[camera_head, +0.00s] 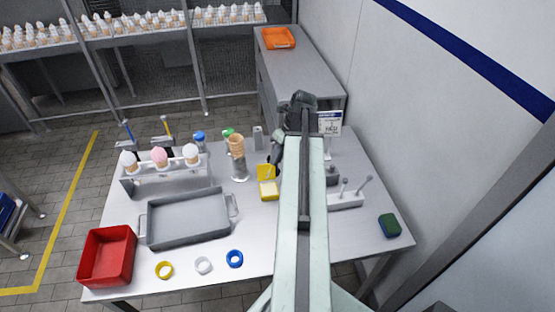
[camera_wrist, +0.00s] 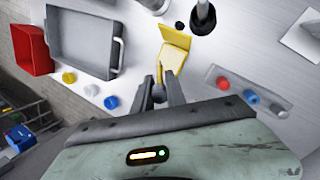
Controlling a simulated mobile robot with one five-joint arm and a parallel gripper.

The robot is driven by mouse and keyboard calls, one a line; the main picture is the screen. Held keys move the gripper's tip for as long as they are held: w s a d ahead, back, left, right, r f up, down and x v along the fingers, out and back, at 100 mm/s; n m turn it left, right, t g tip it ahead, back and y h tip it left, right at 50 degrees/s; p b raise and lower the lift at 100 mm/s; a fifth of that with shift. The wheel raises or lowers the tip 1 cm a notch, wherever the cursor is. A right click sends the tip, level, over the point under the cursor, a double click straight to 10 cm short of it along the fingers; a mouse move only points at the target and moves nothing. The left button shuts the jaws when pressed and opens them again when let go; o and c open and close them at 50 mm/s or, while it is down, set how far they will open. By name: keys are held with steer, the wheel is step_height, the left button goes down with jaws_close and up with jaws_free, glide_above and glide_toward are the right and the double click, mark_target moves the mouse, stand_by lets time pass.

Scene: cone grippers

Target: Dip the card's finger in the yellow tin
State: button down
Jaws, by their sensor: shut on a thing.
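The yellow tin (camera_head: 269,190) stands open near the middle of the table, its lid raised at the back. It also shows in the wrist view (camera_wrist: 170,59), just beyond my jaws. In the head view my gripper (camera_head: 274,165) is partly hidden by my arm. The white card (camera_head: 329,123) stands at the back right; its print is too small to read surely. A finger rack (camera_head: 346,201) is right of my arm.
A grey tray (camera_head: 188,220) and red bin (camera_head: 107,256) stand left. A cone holder (camera_head: 239,168) stands close behind the tin. A green sponge (camera_head: 389,225) lies at right.

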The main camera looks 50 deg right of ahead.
steer(key=shift+f+b, duration=2.75)
steer(key=shift+f, duration=0.15)
steer(key=shift+f+b, duration=0.6)
steer(key=shift+r, duration=0.1)
step_height(320, 180, up, 7)
steer(key=p, duration=0.7)
